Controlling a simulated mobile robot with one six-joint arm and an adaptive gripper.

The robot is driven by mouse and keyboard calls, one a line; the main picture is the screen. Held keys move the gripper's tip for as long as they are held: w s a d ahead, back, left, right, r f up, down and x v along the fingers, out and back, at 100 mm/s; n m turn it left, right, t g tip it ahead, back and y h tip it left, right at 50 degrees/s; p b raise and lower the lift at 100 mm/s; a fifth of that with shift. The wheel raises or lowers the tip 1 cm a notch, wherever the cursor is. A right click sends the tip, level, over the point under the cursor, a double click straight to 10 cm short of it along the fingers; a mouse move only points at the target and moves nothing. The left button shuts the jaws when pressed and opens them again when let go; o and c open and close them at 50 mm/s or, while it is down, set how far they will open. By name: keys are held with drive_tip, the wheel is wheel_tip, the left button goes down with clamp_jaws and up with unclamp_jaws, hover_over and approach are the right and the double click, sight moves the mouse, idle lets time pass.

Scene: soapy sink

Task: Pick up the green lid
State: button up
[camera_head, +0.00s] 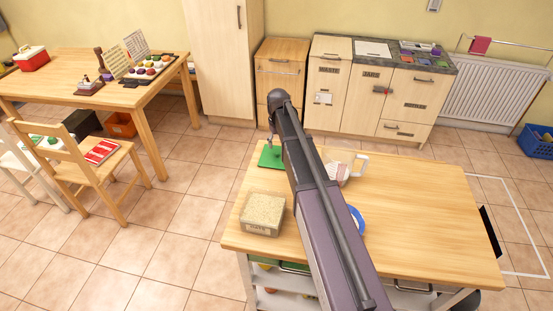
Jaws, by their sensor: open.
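The green lid (266,160) looks like a flat green square. It lies at the back left corner of the near wooden table, and my arm covers its right side. My arm reaches up across the table from the front. My gripper (272,146) hangs at its far end, over or just behind the lid. It is open and small in the picture. I cannot tell whether its fingers touch the lid.
A clear box of pale grains (262,214) stands on the near table (420,215). A clear jug (345,168) and a blue round thing (357,220) sit right of my arm, partly hidden. The table's right half is clear. A chair (85,165) stands left.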

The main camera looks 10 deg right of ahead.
sight(277, 152)
drive_tip(key=shift+f, duration=0.2)
drive_tip(key=shift+a+f+b, duration=0.15)
drive_tip(key=shift+f+b, duration=1.1)
drive_tip(key=shift+b, duration=0.05)
drive_tip(key=shift+a+f+b, duration=0.1)
drive_tip(key=shift+f+b, duration=1.1)
drive_tip(key=shift+b, duration=0.1)
clamp_jaws()
